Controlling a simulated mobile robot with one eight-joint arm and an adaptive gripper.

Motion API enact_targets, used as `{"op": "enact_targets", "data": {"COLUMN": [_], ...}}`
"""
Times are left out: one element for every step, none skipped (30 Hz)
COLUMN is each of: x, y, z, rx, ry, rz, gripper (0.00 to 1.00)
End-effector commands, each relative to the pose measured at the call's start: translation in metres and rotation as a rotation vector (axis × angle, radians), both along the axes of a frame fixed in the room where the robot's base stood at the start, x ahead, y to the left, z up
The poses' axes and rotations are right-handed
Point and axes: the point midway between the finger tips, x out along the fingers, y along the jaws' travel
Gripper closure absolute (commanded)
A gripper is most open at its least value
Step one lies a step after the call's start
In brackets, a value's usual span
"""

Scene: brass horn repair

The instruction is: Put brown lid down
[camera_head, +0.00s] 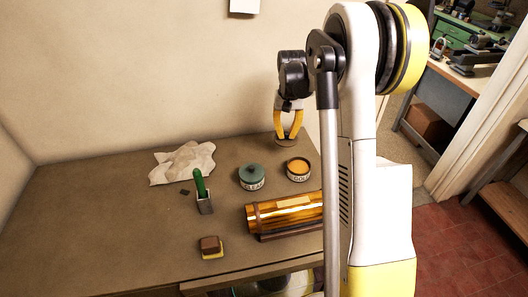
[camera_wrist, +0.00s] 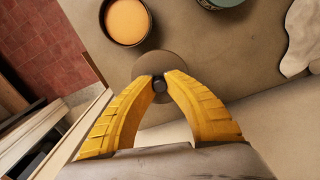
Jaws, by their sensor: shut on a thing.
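My gripper (camera_head: 289,136) has yellow fingers shut on the small dark knob of the round brown lid (camera_head: 284,144). In the wrist view my gripper (camera_wrist: 160,84) pinches the knob, and the flat lid (camera_wrist: 160,64) spreads out level beneath the fingertips. The lid is near the back right of the table; I cannot tell whether it touches the tabletop. An open dark-rimmed pot (camera_head: 298,170) with orange-yellow contents stands just in front of it. The pot also shows in the wrist view (camera_wrist: 127,20), beside the lid and apart from it.
A lidded green pot (camera_head: 252,176) stands left of the open pot. A brass cylinder (camera_head: 280,213), a green-handled brush (camera_head: 203,190), a brown-and-yellow block (camera_head: 211,247) and a crumpled cloth (camera_head: 183,162) lie on the table (camera_head: 120,230). The wall is close behind.

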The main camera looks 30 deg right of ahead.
Motion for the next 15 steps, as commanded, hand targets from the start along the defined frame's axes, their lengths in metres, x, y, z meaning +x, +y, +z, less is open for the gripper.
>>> {"op": "enact_targets", "data": {"x": [0.010, 0.014, 0.020, 0.024, 0.028, 0.032, 0.035, 0.037, 0.039, 0.040, 0.041, 0.042, 0.042, 0.042, 0.042], "y": [0.011, 0.017, 0.024, 0.029, 0.033, 0.038, 0.041, 0.044, 0.047, 0.049, 0.050, 0.050, 0.050, 0.051, 0.050], "z": [-0.010, -0.014, -0.019, -0.023, -0.026, -0.030, -0.033, -0.035, -0.037, -0.038, -0.039, -0.040, -0.042, -0.044, -0.049], "rx": [0.000, 0.000, 0.000, 0.000, 0.000, 0.000, 0.000, 0.000, 0.000, 0.000, 0.000, 0.000, 0.000, 0.000, 0.000], "ry": [0.000, 0.000, 0.000, 0.000, 0.000, 0.000, 0.000, 0.000, 0.000, 0.000, 0.000, 0.000, 0.000, 0.000, 0.000], "rz": [0.004, 0.005, 0.004, 0.003, 0.004, 0.003, 0.002, 0.002, 0.002, 0.002, 0.001, 0.000, 0.000, 0.000, 0.000], "gripper": [1.00, 1.00, 1.00, 1.00, 1.00, 1.00, 1.00, 1.00, 1.00, 1.00, 1.00, 1.00, 1.00, 1.00, 1.00]}}
